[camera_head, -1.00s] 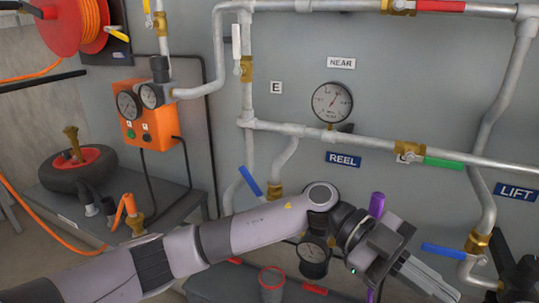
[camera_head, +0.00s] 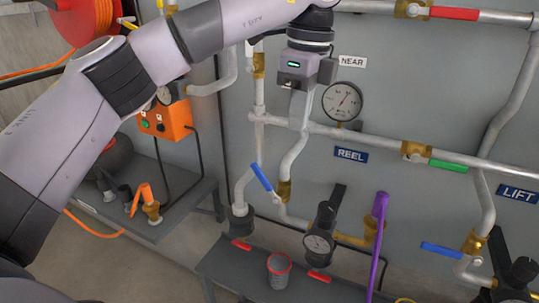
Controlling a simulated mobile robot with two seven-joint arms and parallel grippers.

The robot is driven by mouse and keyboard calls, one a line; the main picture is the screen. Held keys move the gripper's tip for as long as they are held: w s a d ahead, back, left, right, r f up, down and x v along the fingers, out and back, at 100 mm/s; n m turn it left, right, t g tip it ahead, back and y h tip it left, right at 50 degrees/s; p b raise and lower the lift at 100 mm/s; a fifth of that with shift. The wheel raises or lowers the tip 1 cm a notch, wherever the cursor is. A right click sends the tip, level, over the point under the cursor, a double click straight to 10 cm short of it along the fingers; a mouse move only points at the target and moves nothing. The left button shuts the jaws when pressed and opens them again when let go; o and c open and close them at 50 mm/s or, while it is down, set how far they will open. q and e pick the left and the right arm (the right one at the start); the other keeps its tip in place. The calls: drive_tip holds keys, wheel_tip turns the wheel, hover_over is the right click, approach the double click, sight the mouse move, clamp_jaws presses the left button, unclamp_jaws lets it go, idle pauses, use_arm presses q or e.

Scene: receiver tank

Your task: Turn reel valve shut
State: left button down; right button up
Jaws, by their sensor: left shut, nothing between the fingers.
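A blue REEL label (camera_head: 351,153) is on the grey panel. Below and left of it, a brass valve (camera_head: 284,191) sits on a descending pipe, with a blue lever (camera_head: 262,178) slanting up and left, across the pipe. A green-lever valve (camera_head: 447,165) sits on the horizontal pipe right of the label. The frames do not settle which valve is the reel valve. My left gripper (camera_head: 298,118) points down with its fingers shut and empty, in front of the pipe junction above the blue lever. Whether it touches the pipe is unclear. My right gripper is out of view.
A gauge (camera_head: 342,101) is right of my left gripper. A purple lever (camera_head: 379,230) and a black regulator with gauge (camera_head: 319,241) stand below. Another blue-lever valve (camera_head: 441,250) is under the LIFT label (camera_head: 518,192). A red-rimmed cup (camera_head: 278,270) stands on the low shelf.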

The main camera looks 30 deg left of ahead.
use_arm(q)
drive_tip(key=a+r, duration=0.1)
approach(267, 180)
wheel_tip(267, 180, down, 3)
drive_tip(key=d, duration=0.3)
drive_tip(key=shift+n, duration=0.3)
drive_tip(key=shift+s+a+f, duration=0.1)
drive_tip(key=shift+a+f, duration=0.45)
drive_tip(key=shift+a, duration=0.3)
drive_tip(key=shift+a+f, duration=0.6)
drive_tip(key=shift+a, duration=0.25)
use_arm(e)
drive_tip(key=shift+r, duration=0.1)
